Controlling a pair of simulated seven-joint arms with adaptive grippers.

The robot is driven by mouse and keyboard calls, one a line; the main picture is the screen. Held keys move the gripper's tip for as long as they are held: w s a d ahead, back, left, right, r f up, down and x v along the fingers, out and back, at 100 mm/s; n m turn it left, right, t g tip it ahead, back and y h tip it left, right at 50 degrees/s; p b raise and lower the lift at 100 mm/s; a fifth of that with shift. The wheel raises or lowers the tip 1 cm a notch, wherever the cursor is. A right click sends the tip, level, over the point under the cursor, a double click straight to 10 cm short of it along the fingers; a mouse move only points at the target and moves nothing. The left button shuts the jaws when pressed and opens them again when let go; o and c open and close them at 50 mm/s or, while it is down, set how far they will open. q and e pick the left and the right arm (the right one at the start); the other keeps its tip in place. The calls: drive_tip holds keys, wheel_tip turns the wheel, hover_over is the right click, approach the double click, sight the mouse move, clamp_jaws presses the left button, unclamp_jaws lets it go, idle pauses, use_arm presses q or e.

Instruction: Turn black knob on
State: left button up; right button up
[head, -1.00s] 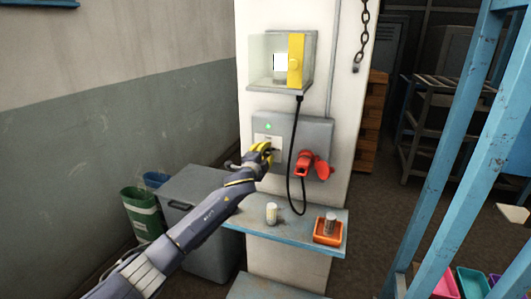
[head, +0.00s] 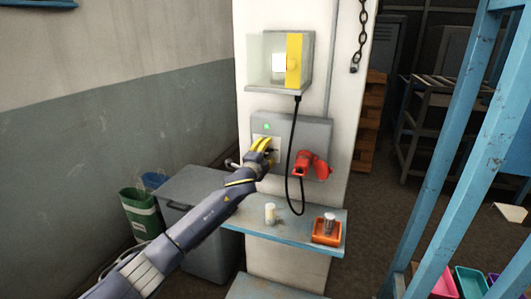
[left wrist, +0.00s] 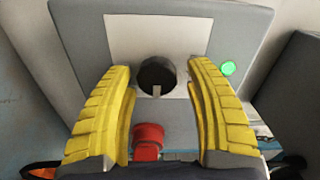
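The black knob (left wrist: 156,74) is round, with a pale mark on its edge facing the bottom of the left wrist view. It sits on a white plate (left wrist: 115,38) on a grey wall box, whose front also shows in the head view (head: 318,132). My left gripper (head: 264,146) is at the box front and hides most of the knob in the head view. In the left wrist view its yellow fingers (left wrist: 158,70) are open, one on each side of the knob, with gaps between. A green lamp (left wrist: 228,68) glows on the box. My right gripper is not in view.
A red socket (head: 310,165) sticks out to the right of the knob. A black cable (head: 290,160) hangs from the yellow-fronted box (head: 295,60) above. The blue shelf (head: 290,232) below holds a pale cylinder (head: 270,214) and an orange tray (head: 320,239).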

use_arm(q)
drive_tip(key=shift+o, duration=0.2)
drive_tip(key=shift+a+f, duration=0.1)
drive_tip(key=shift+a, duration=0.1)
drive_tip(key=v, duration=1.2)
drive_tip(key=shift+d, duration=0.1)
